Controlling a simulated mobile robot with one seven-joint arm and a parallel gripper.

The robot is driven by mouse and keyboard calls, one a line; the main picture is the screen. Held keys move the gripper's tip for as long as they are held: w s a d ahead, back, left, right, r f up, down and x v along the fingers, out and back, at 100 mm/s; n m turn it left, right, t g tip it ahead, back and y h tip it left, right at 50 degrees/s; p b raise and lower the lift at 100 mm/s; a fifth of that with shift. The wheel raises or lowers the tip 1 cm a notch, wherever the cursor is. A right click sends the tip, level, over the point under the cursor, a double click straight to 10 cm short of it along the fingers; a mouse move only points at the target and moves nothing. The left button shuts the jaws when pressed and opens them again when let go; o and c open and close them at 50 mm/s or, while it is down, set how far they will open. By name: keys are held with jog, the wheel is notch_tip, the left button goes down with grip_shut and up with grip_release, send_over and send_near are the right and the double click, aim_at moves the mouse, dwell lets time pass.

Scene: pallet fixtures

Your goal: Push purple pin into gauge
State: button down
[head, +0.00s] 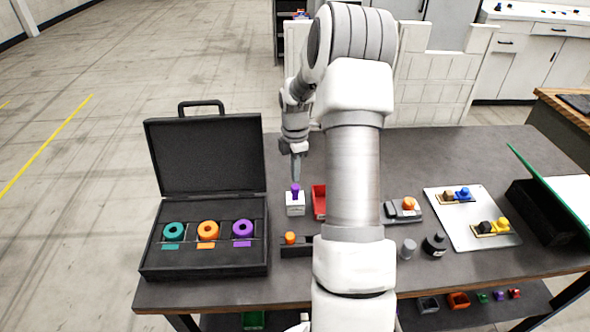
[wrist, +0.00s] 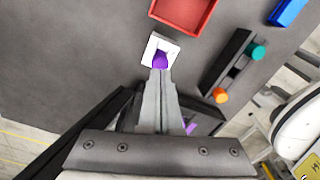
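The purple pin (head: 295,188) stands upright in a small white block (head: 295,207) on the table, right of the open case. In the wrist view the pin (wrist: 160,60) shows just beyond my fingertips, with the white block (wrist: 150,47) around it. My gripper (head: 296,179) points down right above the pin; its fingers (wrist: 159,73) look closed together with nothing visible between them. Whether the tips touch the pin is unclear. A purple ring gauge (head: 242,229) sits in the open black case (head: 205,262), beside an orange ring (head: 208,231) and a teal ring (head: 174,231).
A black holder (wrist: 226,62) carries a teal pin (wrist: 259,52) and an orange pin (wrist: 220,95). A red tray (head: 319,202) is right of the white block. My arm hides the table's middle. A silver plate (head: 471,218) with connectors lies at the right.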

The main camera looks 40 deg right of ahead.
jog(key=shift+f, duration=0.6)
jog(key=shift+f+b, duration=0.2)
jog(key=shift+b, duration=0.15)
jog(key=shift+f+b, duration=0.35)
jog(key=shift+f, duration=0.3)
jog(key=shift+r, duration=0.1)
dwell(0.4)
notch_tip(320, 180, up, 8)
jog(key=p, duration=0.5)
jog(key=shift+p, duration=0.35)
